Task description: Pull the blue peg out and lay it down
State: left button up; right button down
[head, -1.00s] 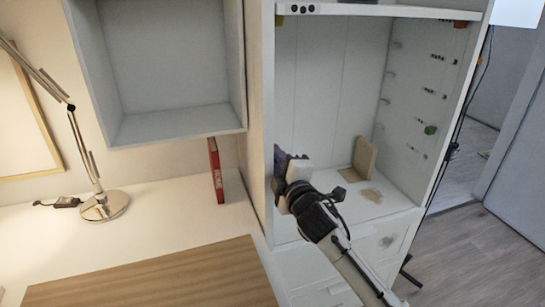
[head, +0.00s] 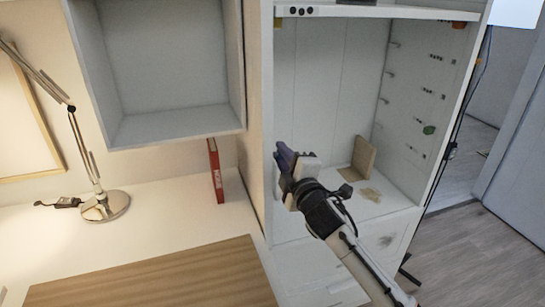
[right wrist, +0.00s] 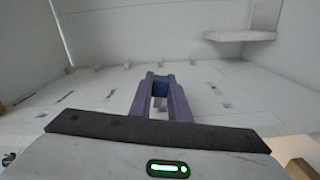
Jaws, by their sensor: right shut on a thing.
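My right gripper (head: 281,150) is inside the lower white shelf compartment, near its left side, with its purple fingers pointing up and to the left. Only a short part of the peg shows between the fingers. In the head view the peg cannot be told apart from the dark fingers. Whether the peg still touches a hole or surface cannot be seen. My left gripper is out of view.
A tan board (head: 363,158) leans at the back of the compartment floor (head: 345,207). A green piece (head: 429,130) sits on the right wall among small fittings. A red book (head: 215,170), a lamp (head: 105,205) and a wooden desk mat (head: 165,275) are at left.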

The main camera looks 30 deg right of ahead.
jog(key=shift+s+d, duration=0.15)
jog(key=shift+d, duration=0.5)
dwell(0.5)
jog(key=d, duration=0.1)
jog(key=d+p, duration=0.1)
jog(key=shift+s+d+f, duration=0.1)
jog(key=shift+s+d, duration=0.2)
dwell(0.3)
dwell(0.5)
